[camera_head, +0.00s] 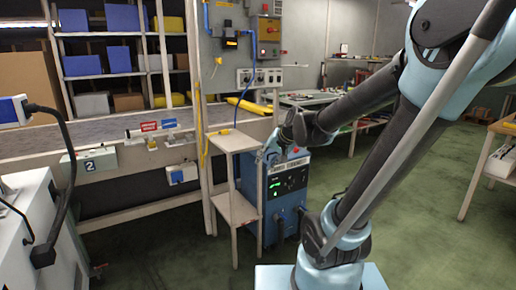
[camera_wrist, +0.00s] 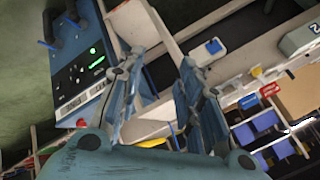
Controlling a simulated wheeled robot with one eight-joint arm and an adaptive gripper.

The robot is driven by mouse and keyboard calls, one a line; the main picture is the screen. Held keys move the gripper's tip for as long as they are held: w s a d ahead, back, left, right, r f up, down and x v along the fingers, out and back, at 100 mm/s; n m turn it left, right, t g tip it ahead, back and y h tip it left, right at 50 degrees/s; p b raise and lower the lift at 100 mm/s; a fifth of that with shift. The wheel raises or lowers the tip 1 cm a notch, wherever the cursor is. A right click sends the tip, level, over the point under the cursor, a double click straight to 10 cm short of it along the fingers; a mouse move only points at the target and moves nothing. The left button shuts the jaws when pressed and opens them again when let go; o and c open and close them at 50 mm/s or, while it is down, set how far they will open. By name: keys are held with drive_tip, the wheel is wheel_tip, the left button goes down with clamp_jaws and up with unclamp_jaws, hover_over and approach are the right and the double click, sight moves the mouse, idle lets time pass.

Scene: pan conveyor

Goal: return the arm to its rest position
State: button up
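My arm (camera_head: 396,140) rises from its pale blue base at the lower right of the head view, bends at the top right and reaches back down to the left. My gripper (camera_head: 270,152) is small there, in front of the blue machine and beside the small wooden stand. In the wrist view, the two fingers of my gripper (camera_wrist: 158,66) stand apart with nothing between them. No pan shows in either view.
The blue machine (camera_head: 285,193) with green displays stands close behind my gripper. The wooden stand (camera_head: 234,205) is just left of it. The conveyor (camera_head: 95,135) and a shelf of bins (camera_head: 106,50) are at the left. Green floor (camera_head: 420,190) is open at the right.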

drive_tip(key=s+d+f+n+g+h, duration=0.1)
drive_tip(key=s+d+f, duration=0.3)
drive_tip(key=s+d, duration=0.4)
drive_tip(key=s+d+f+n+g+h, duration=0.1)
drive_tip(key=s+d+f+g+h, duration=0.2)
drive_tip(key=s+d, duration=0.4)
drive_tip(key=s+f+h, duration=0.1)
drive_tip(key=s+f, duration=0.1)
drive_tip(key=s, duration=0.4)
drive_tip(key=shift+d+f, duration=0.2)
drive_tip(key=shift+d, duration=0.15)
drive_tip(key=shift+w, duration=0.1)
drive_tip(key=shift+w+f, duration=0.2)
drive_tip(key=shift+w, duration=0.25)
